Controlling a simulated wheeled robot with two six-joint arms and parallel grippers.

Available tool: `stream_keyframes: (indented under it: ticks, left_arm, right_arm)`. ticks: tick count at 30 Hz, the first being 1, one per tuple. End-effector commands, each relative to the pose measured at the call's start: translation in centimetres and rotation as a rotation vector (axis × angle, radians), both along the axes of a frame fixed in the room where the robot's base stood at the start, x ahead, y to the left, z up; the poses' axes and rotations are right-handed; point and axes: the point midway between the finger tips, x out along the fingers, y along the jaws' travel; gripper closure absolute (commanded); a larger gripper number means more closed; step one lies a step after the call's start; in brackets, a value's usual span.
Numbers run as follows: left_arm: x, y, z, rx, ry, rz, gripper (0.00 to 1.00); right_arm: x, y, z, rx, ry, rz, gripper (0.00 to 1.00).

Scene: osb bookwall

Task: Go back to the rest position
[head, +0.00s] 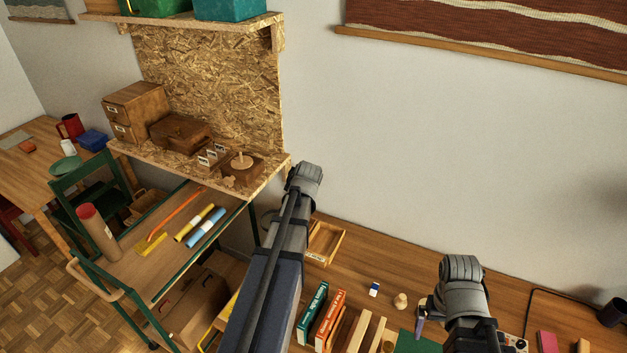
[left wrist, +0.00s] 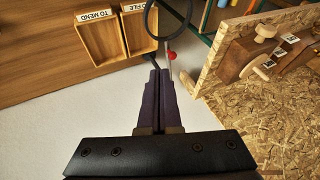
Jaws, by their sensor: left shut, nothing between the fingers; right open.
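My left arm rises through the middle of the head view, up to a grey wrist joint in front of the wall; its fingers do not show there. In the left wrist view my left gripper (left wrist: 160,80) is shut, its dark fingers together with nothing between them, in front of the pale wall. My right arm is at the lower right of the head view, over the desk (head: 385,262). A small part of my right gripper (head: 421,317) shows beside the grey wrist; it is open, and most of it is hidden.
Books (head: 313,312) and wooden blocks stand below, between my arms. An eraser (head: 374,289) and a wooden knob (head: 401,300) lie behind them. The chipboard shelf (head: 262,184) is left of my left wrist. A green-framed cart (head: 158,283) stands at left. Labelled trays (left wrist: 100,42) show in the wrist view.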

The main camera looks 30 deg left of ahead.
Motion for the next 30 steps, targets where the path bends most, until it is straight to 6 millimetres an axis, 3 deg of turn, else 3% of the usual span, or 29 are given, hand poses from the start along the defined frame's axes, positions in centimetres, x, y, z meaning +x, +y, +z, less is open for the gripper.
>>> stream_keyframes:
  ticks: [5, 8, 11, 14, 18, 21, 25, 30]
  left_arm:
    - [0.0, 0.0, -0.1, 0.0, 0.0, -0.001, 1.0]
    - [-0.1, -1.4, -0.6, -0.011, 0.008, -0.012, 1.0]
    - [-0.6, -5.4, -2.0, -0.044, 0.038, -0.045, 1.0]
    - [-1.9, -11.7, -4.1, -0.098, 0.092, -0.096, 1.0]
    - [-5.4, -21.1, -7.0, -0.172, 0.196, -0.179, 1.0]
    - [-8.7, -26.9, -8.7, -0.212, 0.279, -0.236, 1.0]
    - [-13.3, -32.6, -10.3, -0.245, 0.382, -0.301, 1.0]
    - [-17.5, -36.6, -11.4, -0.261, 0.473, -0.354, 1.0]
  right_arm:
    - [0.0, 0.0, -0.1, 0.0, 0.0, 0.0, 0.0]
    - [0.0, 0.0, -0.4, 0.0, 0.0, 0.0, 0.0]
    - [0.0, 0.0, -1.3, 0.0, 0.0, 0.001, 0.0]
    - [0.0, 0.0, -2.6, -0.001, 0.0, 0.002, 0.0]
    - [0.0, 0.0, -4.5, -0.001, 0.0, 0.004, 0.0]
    - [0.0, 0.0, -5.7, -0.001, 0.0, 0.005, 0.0]
    - [0.0, 0.0, -6.9, -0.002, 0.0, 0.006, 0.0]
    - [0.0, 0.0, -7.8, -0.002, 0.0, 0.007, 0.0]
